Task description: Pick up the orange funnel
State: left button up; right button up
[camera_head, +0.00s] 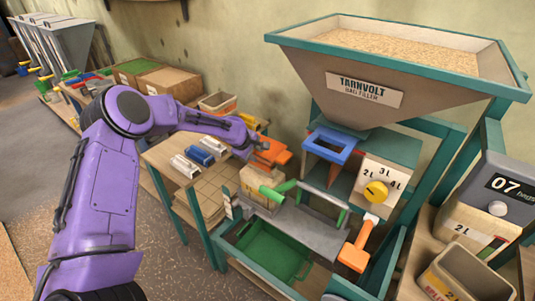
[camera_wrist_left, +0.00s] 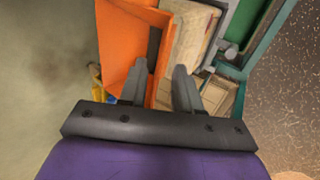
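The orange funnel (camera_head: 270,151) is on the wooden bench beside the bag filler in the head view. In the left wrist view the orange funnel (camera_wrist_left: 118,42) fills the upper left, close in front of the fingers. My left gripper (camera_head: 257,146) reaches it from the left and partly covers it. In the wrist view my left gripper (camera_wrist_left: 160,72) has its fingers spread apart, with part of the orange surface showing between them. I cannot tell whether either finger touches it. My right gripper is out of view.
The bag filler (camera_head: 365,92) with its grain hopper stands to the right. Blue and white scoops (camera_head: 199,155) lie left of the funnel. A paper bag (camera_head: 255,182), a green tray (camera_head: 265,249) and an orange-handled lever (camera_head: 355,252) are in front.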

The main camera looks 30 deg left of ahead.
aim_at(261, 160)
pick_arm(q)
jog(key=p+x, duration=0.1)
jog(key=x, duration=0.4)
jog(key=shift+d+f, duration=0.2)
jog(key=shift+f, duration=0.05)
jog(key=shift+w+f, duration=0.4)
jog(key=shift+f, duration=0.1)
jog(key=shift+r, duration=0.1)
grip_shut()
